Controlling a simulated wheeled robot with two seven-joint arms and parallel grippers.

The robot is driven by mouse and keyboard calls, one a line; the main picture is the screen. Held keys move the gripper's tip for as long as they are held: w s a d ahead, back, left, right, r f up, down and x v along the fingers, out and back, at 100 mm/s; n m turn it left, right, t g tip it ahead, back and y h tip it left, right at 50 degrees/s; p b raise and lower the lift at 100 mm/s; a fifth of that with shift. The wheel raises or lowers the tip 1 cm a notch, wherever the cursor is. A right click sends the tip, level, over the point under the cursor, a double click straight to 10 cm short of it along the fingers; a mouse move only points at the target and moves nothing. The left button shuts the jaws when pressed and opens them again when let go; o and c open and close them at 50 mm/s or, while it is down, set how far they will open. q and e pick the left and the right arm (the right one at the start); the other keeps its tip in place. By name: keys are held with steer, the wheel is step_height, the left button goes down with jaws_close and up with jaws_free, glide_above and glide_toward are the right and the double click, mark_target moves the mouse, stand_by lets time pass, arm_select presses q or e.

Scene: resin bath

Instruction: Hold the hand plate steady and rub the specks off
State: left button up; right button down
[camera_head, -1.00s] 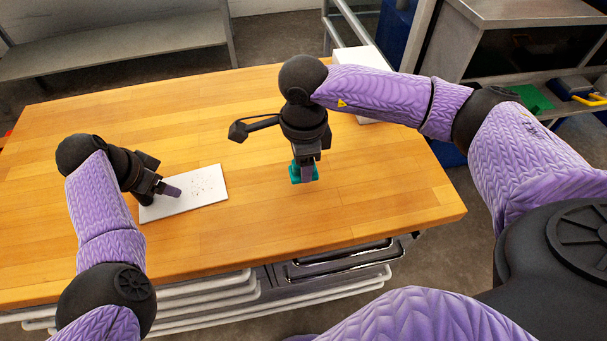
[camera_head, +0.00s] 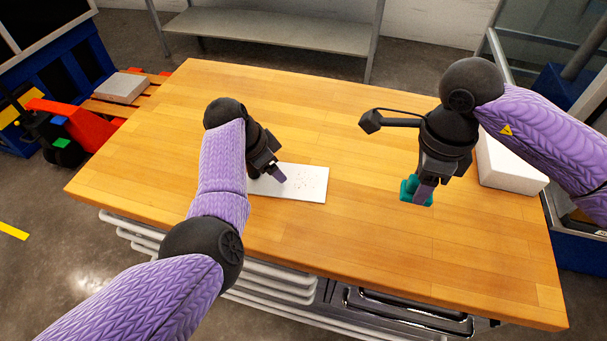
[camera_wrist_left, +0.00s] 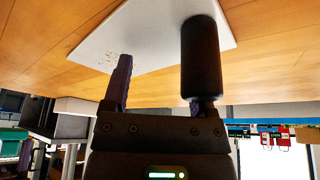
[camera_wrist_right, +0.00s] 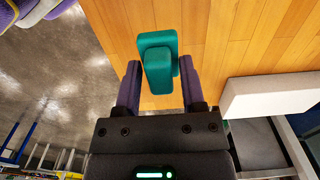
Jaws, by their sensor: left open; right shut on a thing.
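The white hand plate (camera_head: 312,186) lies flat on the wooden table, with small dark specks on its right part. My left gripper (camera_head: 275,176) is open over its left part. In the left wrist view a black upright cylinder (camera_wrist_left: 200,55) stands on the plate (camera_wrist_left: 150,35), in front of the right finger. I cannot tell whether it is fully between the fingers. My right gripper (camera_head: 424,190) is shut on a teal block (camera_head: 411,189), held above the table to the right of the plate. The block also shows between the fingers in the right wrist view (camera_wrist_right: 158,70).
A white slab (camera_head: 510,165) sits at the table's right end, beyond my right gripper. The wooden table (camera_head: 330,110) is clear behind the plate and between plate and teal block. A rack with trays (camera_head: 400,312) is under the front edge.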

arm_select(q)
steer(key=o, duration=0.3)
steer(key=v, duration=1.2)
steer(key=shift+s+d, duration=0.1)
